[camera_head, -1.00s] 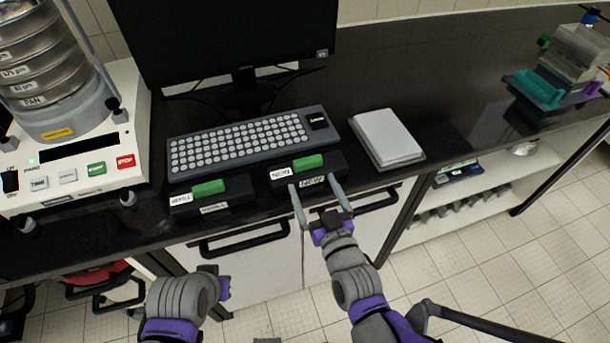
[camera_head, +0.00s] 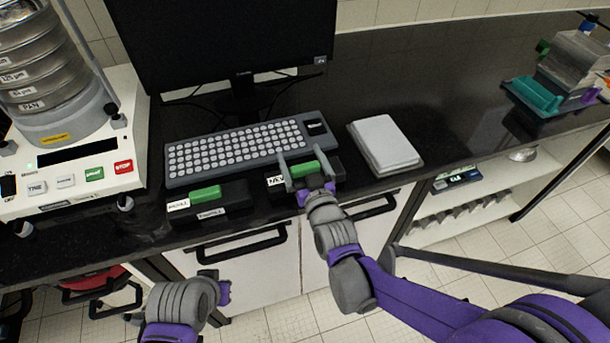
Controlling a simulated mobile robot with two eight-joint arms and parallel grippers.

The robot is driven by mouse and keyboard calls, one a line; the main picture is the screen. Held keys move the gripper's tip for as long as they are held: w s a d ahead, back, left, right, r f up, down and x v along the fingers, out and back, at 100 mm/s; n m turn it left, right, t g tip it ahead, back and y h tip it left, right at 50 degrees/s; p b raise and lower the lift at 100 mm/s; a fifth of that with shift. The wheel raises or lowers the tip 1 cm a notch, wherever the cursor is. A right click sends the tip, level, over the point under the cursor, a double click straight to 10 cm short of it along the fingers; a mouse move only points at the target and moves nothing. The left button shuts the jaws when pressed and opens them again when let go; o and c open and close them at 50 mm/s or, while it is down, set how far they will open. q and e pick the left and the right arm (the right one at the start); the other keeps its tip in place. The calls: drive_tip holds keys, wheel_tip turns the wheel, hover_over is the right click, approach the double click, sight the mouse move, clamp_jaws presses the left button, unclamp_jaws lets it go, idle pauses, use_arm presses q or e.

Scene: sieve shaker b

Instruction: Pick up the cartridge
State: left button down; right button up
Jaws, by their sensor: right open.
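Two green cartridges lie in black holders at the front of the dark bench. The left green cartridge (camera_head: 205,192) sits in the left holder (camera_head: 237,201), which has white labels. The right green cartridge (camera_head: 304,169) sits in the right holder (camera_head: 334,169), whose white label is partly covered. My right gripper (camera_head: 303,165) is open, with one finger on each side of the right cartridge; I cannot tell whether they touch it. My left gripper (camera_head: 224,288) is low in front of the bench, its fingers not clearly visible.
A grey keyboard (camera_head: 240,152) lies just behind the holders, with a black monitor (camera_head: 220,40) behind it. A white pad (camera_head: 384,142) lies to the right. The sieve shaker (camera_head: 80,165) stands at the left. Drawer handles (camera_head: 240,245) jut out below the bench edge.

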clamp_jaws()
idle(0.4)
